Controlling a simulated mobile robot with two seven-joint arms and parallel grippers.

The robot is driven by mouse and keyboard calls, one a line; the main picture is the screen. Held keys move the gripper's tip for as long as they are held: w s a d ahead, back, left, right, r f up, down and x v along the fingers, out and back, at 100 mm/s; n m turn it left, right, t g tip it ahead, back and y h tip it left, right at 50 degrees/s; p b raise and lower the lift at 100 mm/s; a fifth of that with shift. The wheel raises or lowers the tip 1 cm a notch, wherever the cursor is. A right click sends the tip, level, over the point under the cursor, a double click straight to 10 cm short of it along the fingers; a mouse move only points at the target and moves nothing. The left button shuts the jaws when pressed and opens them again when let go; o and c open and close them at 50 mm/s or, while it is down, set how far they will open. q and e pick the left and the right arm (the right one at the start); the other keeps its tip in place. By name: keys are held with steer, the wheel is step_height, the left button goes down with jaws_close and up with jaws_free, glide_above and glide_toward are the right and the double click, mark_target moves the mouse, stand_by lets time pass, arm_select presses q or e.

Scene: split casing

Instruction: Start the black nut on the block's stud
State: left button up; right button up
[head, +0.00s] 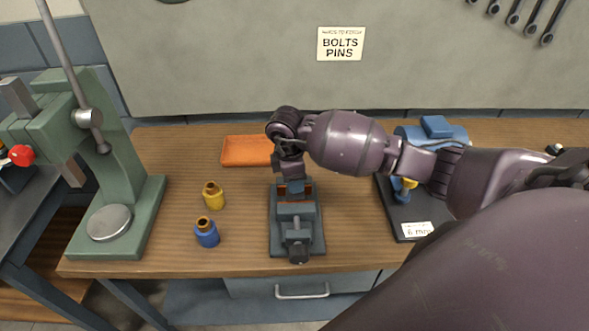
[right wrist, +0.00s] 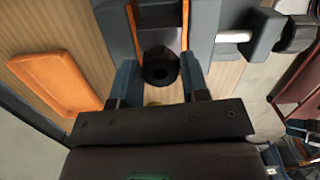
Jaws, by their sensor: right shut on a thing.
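The black nut (right wrist: 160,66) is between the two fingers of my right gripper (right wrist: 160,82) in the right wrist view, and the gripper is shut on it. In the head view this gripper (head: 291,187) points down over the vise (head: 298,225), and the nut cannot be made out there. A grey block (right wrist: 159,15) sits between the vise's orange jaw faces, right by the nut. The stud is hidden, so I cannot tell whether the nut touches it. My left gripper is not in view.
An orange tray (head: 246,151) lies behind the vise. A yellow bottle (head: 213,196) and a blue bottle (head: 207,233) stand left of it, with a green press (head: 120,190) beyond. A black board (head: 405,225) with blue and yellow parts lies right.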

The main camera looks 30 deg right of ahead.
steer(key=m, duration=0.4)
steer(key=o, duration=1.1)
steer(key=shift+r, duration=2.5)
steer(key=shift+d+r, duration=0.15)
